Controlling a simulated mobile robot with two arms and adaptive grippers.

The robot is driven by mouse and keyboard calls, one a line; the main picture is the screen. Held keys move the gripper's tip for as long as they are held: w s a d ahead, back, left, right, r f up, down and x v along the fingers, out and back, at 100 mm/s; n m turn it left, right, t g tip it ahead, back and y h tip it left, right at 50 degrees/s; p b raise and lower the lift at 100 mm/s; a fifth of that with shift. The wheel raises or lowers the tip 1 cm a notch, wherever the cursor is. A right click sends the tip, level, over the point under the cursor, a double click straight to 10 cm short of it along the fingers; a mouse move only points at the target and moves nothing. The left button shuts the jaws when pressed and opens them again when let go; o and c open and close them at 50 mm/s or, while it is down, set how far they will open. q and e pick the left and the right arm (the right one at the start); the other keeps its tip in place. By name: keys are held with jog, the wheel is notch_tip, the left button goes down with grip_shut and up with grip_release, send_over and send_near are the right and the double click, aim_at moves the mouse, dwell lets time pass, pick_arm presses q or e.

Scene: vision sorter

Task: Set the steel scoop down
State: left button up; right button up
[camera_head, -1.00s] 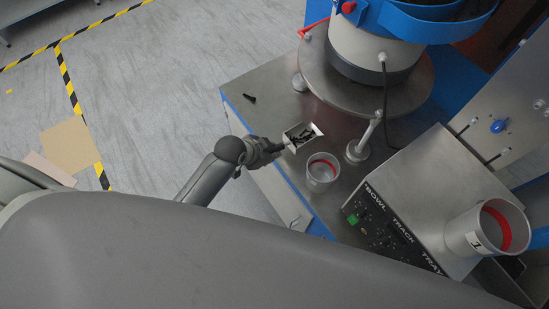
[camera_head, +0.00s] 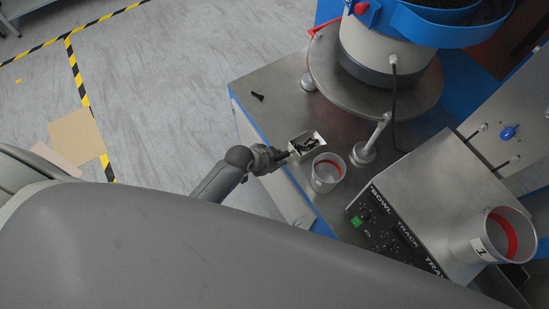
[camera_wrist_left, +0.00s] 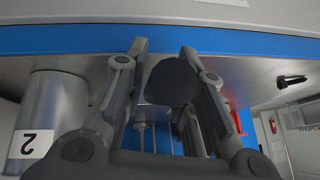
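The steel scoop (camera_head: 318,137) is a small open metal box with dark pieces in it, over the front edge area of the steel table (camera_head: 283,110), beside a cup. I cannot tell if its underside touches the table. My left gripper (camera_head: 280,155) is at the scoop's handle end. In the left wrist view a dark rounded handle end (camera_wrist_left: 172,82) sits between the fingers of my left gripper (camera_wrist_left: 165,52), close against the right-hand finger. The fingers look closed around the handle, and hide part of it. My right gripper is not in view.
A cup with a red band (camera_head: 327,184) stands just right of the scoop. A black bolt (camera_head: 258,96) lies on clear table at the back left. A bowl feeder (camera_head: 375,85), a control box (camera_head: 430,190) and a cup labelled 1 (camera_head: 470,243) are to the right.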

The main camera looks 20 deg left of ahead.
pick_arm(q)
jog(key=shift+o, duration=1)
jog(key=shift+r, duration=0.1)
jog(key=v, duration=1.2)
jog(key=s+a+f+n+g+y, duration=0.1)
jog(key=s+a+f+n, duration=0.1)
jog(key=s+f, duration=0.6)
jog(key=s+a+f+n+g, duration=0.1)
jog(key=s+a+f, duration=0.15)
jog(key=f, duration=0.85)
jog(key=s+a+f+n+g+y, duration=0.1)
jog(key=s+a+f+n, duration=0.1)
jog(key=s+f, duration=0.6)
jog(key=s+f+n+g, duration=0.1)
jog(key=s+f+g, duration=0.1)
jog(key=s+f, duration=0.6)
jog(key=s, duration=0.4)
jog(key=shift+y, duration=0.3)
jog(key=shift+s+f, duration=0.15)
jog(key=shift+f, duration=0.05)
